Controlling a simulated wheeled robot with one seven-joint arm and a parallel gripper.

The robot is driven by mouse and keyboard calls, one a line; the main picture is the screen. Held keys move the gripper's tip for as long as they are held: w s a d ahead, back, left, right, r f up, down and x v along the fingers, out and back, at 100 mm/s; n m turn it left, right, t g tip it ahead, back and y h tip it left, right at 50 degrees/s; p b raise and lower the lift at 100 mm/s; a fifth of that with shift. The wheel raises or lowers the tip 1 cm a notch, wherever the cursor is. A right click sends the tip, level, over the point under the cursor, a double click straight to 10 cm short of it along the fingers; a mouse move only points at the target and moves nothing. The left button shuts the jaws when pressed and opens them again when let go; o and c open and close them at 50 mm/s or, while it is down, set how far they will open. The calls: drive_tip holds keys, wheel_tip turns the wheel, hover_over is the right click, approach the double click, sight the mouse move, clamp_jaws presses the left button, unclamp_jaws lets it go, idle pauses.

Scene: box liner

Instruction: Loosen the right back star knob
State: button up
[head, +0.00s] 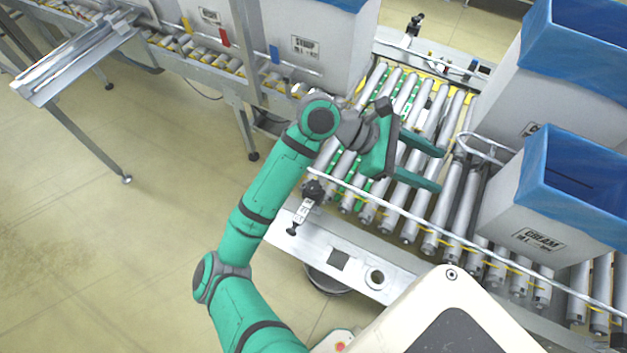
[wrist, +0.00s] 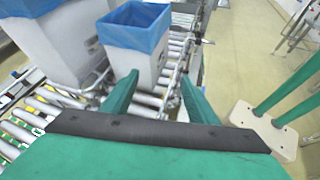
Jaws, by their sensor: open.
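A dark star-shaped knob (head: 313,190) sits on a bracket at the near left corner of the roller conveyor in the head view. Another dark knob (head: 414,22) stands on a post at the far end of the conveyor. I cannot tell which of them is the right back one. My gripper (head: 440,170) is open and empty above the rollers, to the right of the near knob and apart from it. Its two green fingers point right, toward the boxes. In the wrist view the fingers (wrist: 160,76) are spread with nothing between them, and no knob is clear there.
A grey box with a blue liner (head: 508,208) stands on the conveyor right of my gripper; a larger lined box (head: 505,95) is behind it. A guide rail (head: 445,232) runs along the conveyor's near side. Another conveyor line (head: 195,62) is at the upper left.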

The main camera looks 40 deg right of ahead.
drive_tip(key=w+a+f+m+t+y, duration=0.1)
drive_tip(key=w+a+f+t+y, duration=0.35)
drive_tip(key=w+f, duration=0.3)
drive_tip(key=m+t+y, duration=0.1)
drive_tip(key=t+y, duration=0.3)
drive_tip(key=t, duration=0.2)
hover_over(314, 185)
wheel_tip(314, 185, down, 3)
drive_tip(key=shift+g, duration=0.25)
wheel_tip(314, 185, down, 10)
drive_tip(key=shift+f, duration=0.1)
drive_tip(key=c, duration=1.1)
